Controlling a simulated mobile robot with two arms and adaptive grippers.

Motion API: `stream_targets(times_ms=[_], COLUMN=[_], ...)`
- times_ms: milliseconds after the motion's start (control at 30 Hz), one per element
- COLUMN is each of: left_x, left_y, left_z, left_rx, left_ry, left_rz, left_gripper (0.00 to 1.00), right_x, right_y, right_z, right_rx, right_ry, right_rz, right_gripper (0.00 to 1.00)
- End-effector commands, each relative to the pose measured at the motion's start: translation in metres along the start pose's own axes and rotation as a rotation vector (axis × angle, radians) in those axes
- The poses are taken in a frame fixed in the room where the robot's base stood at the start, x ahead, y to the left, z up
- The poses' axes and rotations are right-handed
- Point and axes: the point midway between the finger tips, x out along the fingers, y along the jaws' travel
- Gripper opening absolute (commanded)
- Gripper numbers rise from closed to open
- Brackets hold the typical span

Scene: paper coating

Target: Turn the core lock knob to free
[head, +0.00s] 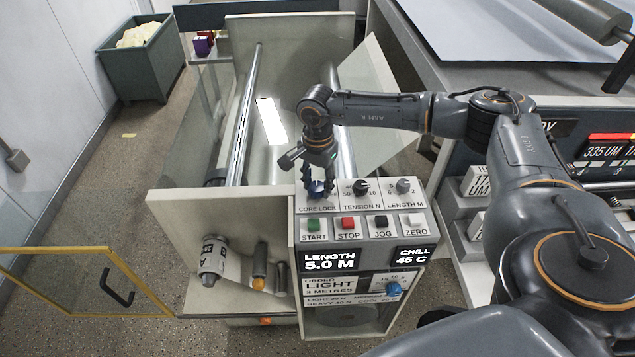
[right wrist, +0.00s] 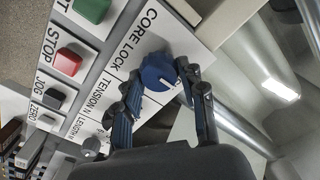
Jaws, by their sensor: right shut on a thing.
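The core lock knob (right wrist: 158,72) is a round blue knob on the white control panel, beside the printed words CORE LOCK. In the head view the knob (head: 318,188) is partly covered by my right gripper (head: 317,182), which reaches down on it from above. In the right wrist view the fingers of the right gripper (right wrist: 160,88) are shut on the knob, one at each side. The knob's pointer and its exact setting cannot be read. My left gripper is not in view.
The tension knob (head: 361,187) and length knob (head: 403,186) sit right of the core lock. Below are the green start (head: 313,225), red stop (head: 348,223), black jog (head: 380,222) and white zero (head: 415,219) buttons. A metal roller (head: 243,110) lies behind the panel.

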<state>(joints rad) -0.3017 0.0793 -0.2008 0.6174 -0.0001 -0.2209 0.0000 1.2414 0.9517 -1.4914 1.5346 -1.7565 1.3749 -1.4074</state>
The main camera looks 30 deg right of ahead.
Motion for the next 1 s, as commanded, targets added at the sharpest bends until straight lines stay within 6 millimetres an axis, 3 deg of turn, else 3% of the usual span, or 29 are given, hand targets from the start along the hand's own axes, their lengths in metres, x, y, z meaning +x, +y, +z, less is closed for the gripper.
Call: stream_targets(times_ms=[367,1000], left_x=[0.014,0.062], left_y=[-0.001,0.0], left_z=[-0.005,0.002], left_rx=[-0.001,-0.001], left_ry=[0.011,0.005], left_rz=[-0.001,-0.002], left_gripper=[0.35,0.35], right_x=[0.003,0.004], right_y=[0.0,0.002], right_z=[0.0,0.001], right_rx=[0.124,0.706], right_ry=[-0.001,0.0], right_rz=[0.0,0.0], right_gripper=[0.09,0.09])
